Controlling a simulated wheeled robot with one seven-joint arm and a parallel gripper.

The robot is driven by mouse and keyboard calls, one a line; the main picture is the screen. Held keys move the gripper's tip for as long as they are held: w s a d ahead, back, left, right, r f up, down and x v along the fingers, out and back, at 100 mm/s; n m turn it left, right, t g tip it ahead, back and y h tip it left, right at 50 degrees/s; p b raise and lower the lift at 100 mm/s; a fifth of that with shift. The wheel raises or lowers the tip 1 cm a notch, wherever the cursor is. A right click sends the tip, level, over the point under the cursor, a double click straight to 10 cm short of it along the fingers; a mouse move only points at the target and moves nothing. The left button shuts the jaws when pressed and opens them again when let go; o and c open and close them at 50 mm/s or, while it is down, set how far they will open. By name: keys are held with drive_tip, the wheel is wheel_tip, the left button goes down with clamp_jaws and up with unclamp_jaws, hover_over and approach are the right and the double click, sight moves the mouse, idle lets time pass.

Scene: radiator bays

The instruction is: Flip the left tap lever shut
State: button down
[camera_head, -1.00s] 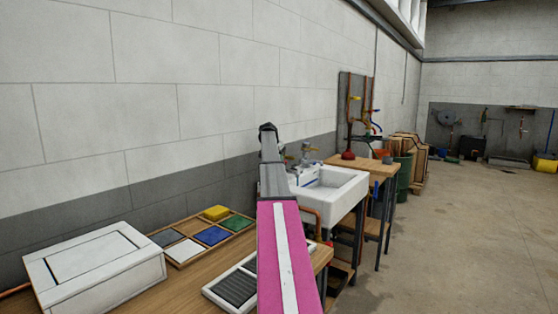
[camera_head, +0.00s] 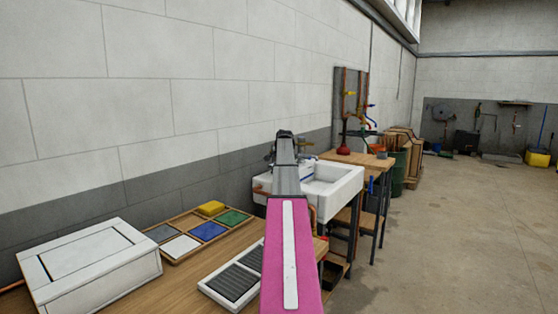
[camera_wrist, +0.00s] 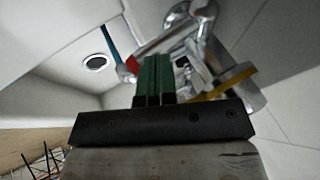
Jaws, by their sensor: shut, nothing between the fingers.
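In the wrist view, my gripper (camera_wrist: 154,66) shows shut green fingers with nothing between them. Just beyond them is a chrome tap (camera_wrist: 190,38). A yellow lever (camera_wrist: 236,82) sits right of the fingertips, and a blue strip with a red end (camera_wrist: 116,48) lies left of them. I cannot tell which is the left tap lever, or whether the fingers touch the tap. In the head view, my arm reaches over the white sink (camera_head: 340,188) and largely hides the taps; the fingertips are not visible there.
The sink drain (camera_wrist: 95,62) shows in the wrist view. In the head view, a white box (camera_head: 90,265), a tray of coloured blocks (camera_head: 178,222) and a grey ribbed panel (camera_head: 233,283) lie on the bench. A board with pipes (camera_head: 351,100) stands beyond.

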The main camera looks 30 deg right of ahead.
drive_tip(key=shift+s+d+f, duration=0.15)
drive_tip(key=shift+s+f, duration=0.1)
drive_tip(key=shift+f, duration=0.35)
idle(0.4)
drive_tip(key=v, duration=1)
drive_tip(key=shift+s+f, duration=0.25)
drive_tip(key=shift+s, duration=0.15)
drive_tip(key=shift+d, duration=0.1)
